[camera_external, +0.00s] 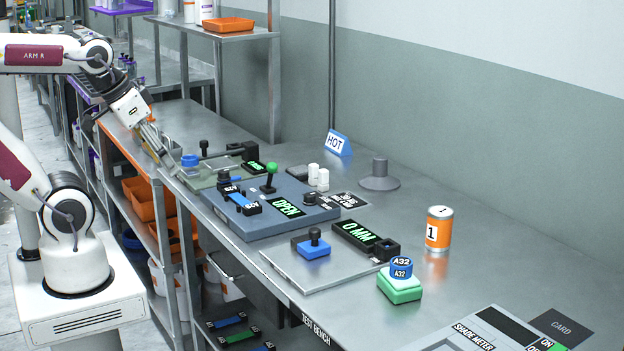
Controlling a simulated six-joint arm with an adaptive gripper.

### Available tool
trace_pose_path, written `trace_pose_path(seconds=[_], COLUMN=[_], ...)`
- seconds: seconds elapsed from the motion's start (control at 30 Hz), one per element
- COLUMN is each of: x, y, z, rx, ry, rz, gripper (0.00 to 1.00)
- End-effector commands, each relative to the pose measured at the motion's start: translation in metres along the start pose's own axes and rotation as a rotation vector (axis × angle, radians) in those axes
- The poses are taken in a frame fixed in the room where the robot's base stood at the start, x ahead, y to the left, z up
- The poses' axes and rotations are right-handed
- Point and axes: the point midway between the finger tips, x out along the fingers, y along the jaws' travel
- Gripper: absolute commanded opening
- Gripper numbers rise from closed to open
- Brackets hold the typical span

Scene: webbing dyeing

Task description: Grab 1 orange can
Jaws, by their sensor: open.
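The orange can (438,229) stands upright on the metal bench, right of centre. It has a white label with a black "1" and a pale top marked "1". My gripper (166,160) is at the far left end of the bench, pointing down and to the right, well apart from the can. It is open, and I see nothing between its fingers. The fingers are small in this view.
Between my gripper and the can are a blue-grey panel (240,222) with a green-knobbed lever, white cylinders (318,177), and a plate with a blue block (313,247). A blue "A32" piece sits on a green block (399,288) near the can. Bench behind the can is clear.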

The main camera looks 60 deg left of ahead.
Motion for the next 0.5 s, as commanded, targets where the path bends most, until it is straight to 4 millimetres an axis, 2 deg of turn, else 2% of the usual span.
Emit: trace_pose_path(seconds=[0.33,0.5], x=[0.000,0.004], y=[0.001,0.005], z=[-0.002,-0.014], rx=[0.001,0.009], ry=[0.002,0.014], rz=[0.002,0.014], gripper=[0.60,0.60])
